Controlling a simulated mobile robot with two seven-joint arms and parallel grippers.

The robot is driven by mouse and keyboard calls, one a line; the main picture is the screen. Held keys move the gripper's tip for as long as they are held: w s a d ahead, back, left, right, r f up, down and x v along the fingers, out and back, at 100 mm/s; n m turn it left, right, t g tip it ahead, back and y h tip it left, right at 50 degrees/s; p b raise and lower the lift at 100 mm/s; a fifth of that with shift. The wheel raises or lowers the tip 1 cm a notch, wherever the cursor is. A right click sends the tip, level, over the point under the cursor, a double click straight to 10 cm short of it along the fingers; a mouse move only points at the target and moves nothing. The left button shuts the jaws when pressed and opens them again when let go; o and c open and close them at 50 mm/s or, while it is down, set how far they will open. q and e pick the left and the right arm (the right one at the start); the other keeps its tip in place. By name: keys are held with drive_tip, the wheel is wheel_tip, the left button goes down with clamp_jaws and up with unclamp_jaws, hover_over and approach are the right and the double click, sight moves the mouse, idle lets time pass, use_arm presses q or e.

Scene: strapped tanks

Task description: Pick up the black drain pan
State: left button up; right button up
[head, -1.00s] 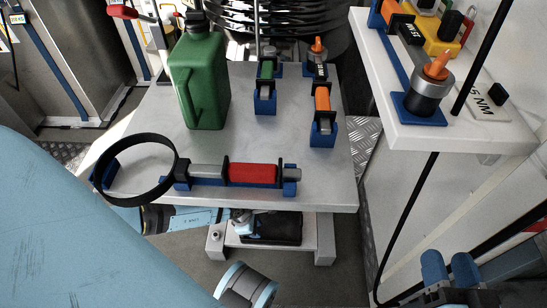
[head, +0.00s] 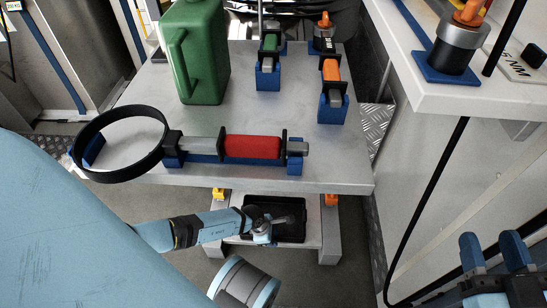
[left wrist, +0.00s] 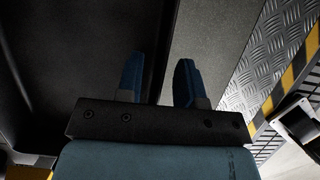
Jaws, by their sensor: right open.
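The black drain pan (head: 289,217) lies on the low shelf under the table in the head view. It fills the left part of the left wrist view (left wrist: 75,60). My left gripper (head: 266,228) is at the pan's left side in the head view, partly covering it. In the left wrist view its two blue fingers (left wrist: 160,82) are apart, with the pan's side edge between them: one finger over the pan, the other over the grey surface beside it. No contact can be made out. My right gripper (head: 492,252) is open and empty at the lower right.
The grey table (head: 215,120) overhangs the low shelf (head: 232,205). On it are a green canister (head: 200,60), a strap wrench with a red handle (head: 252,147) and other tools in blue holders. A white side counter (head: 425,85) with a hanging black cable is at the right.

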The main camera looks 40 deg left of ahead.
use_arm(q)
clamp_jaws()
drive_tip(key=shift+r, duration=0.15)
